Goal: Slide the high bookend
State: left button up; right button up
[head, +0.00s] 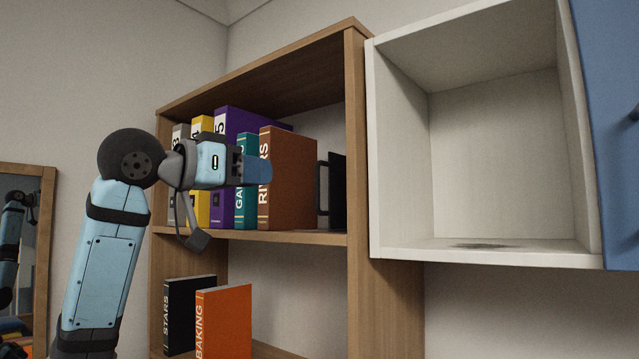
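The high bookend (338,190) is dark, with a loop-shaped handle on its left side. It stands on the upper shelf (290,237), against the right end near the side panel. The brown book marked RIVERS (291,180) stands to its left, with a small gap at the handle. My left gripper (262,171) is in front of the row of books, left of the bookend, and overlaps the teal and brown books in the picture. Its fingers are seen from the side, so their opening does not show. My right gripper is not in view.
Several upright books, including a purple one (240,115), fill the upper shelf's left part. Black (190,300) and orange (224,320) books stand below. An empty white cabinet (480,258) with a blue door (612,130) is at right. A mirror (48,220) hangs at left.

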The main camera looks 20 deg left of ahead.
aim_at(316, 176)
pick_arm(q)
jog(key=p+x, duration=0.1)
jog(key=x, duration=0.3)
jog(key=p+x, duration=0.1)
jog(key=x, duration=0.3)
jog(key=r+p+x, duration=0.1)
jog(key=x, duration=0.3)
jog(key=shift+p, duration=0.4)
jog(key=shift+w+d+f, duration=0.1)
jog(key=shift+w+d, duration=0.2)
jog(key=shift+w, duration=0.15)
grip_shut()
